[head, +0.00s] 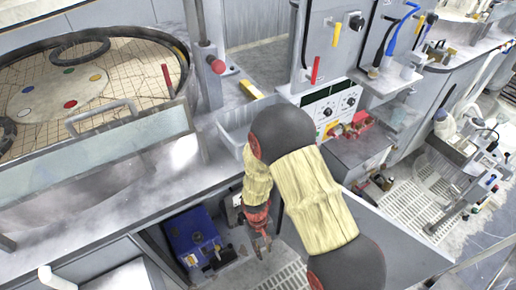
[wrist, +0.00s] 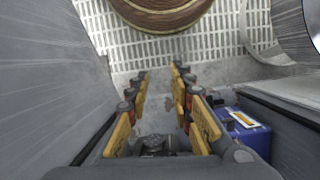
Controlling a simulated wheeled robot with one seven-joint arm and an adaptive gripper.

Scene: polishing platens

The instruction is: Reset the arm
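My arm reaches across the middle of the head view, partly wrapped in a yellowish cover. My gripper (head: 261,246) hangs low in front of the bench, pointing down, to the right of a blue box. Nothing is held between the fingers. Below them are a grey surface and a white slatted grate.
The blue box (head: 194,240) sits in the recess under the bench; it also shows in the wrist view (wrist: 242,135). A round polishing platen (head: 60,95) is at left. A grey bin (head: 236,125) and control panel (head: 330,108) stand behind my arm. Grey walls flank my gripper closely.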

